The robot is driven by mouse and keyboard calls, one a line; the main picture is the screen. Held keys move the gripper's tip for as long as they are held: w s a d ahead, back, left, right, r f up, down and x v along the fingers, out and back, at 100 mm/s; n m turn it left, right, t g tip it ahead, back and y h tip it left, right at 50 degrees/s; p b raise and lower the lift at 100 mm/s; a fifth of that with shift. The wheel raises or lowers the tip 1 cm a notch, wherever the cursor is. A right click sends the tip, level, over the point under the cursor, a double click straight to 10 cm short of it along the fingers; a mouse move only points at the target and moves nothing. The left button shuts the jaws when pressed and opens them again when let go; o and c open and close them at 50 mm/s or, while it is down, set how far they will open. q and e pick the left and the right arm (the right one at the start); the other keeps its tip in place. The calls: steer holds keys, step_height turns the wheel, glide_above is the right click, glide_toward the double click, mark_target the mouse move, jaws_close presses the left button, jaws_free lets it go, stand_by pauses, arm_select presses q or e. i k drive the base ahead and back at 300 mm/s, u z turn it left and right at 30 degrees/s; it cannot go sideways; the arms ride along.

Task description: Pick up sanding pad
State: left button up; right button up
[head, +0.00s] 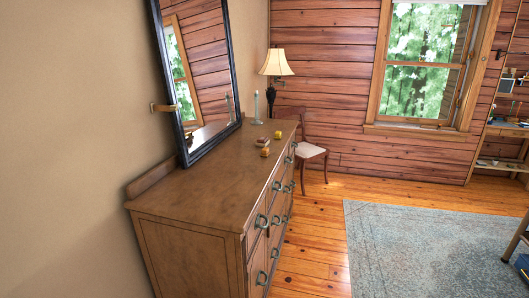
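Several small objects sit on top of the wooden dresser (190,198), towards its far end. One is an orange-brown block (262,142), with a small brownish piece (265,152) close in front of it. A small yellow item (278,134) lies a little behind and to the right. They are too small in the head view to tell which, if any, is the sanding pad. Neither of my grippers shows.
A tall framed mirror (205,65) stands at the dresser's wall side. A pale candlestick (256,108) and a lamp (276,64) are at the far end. A chair (309,151) stands beyond. Wooden floor (315,235) and a blue-grey rug (420,245) lie open to the right.

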mark_target(266, 152)
steer(key=z, duration=0.5)
steer(key=i, duration=0.55)
steer(key=z, duration=0.6)
steer(key=i, duration=1.15)
steer(key=u, duration=0.55)
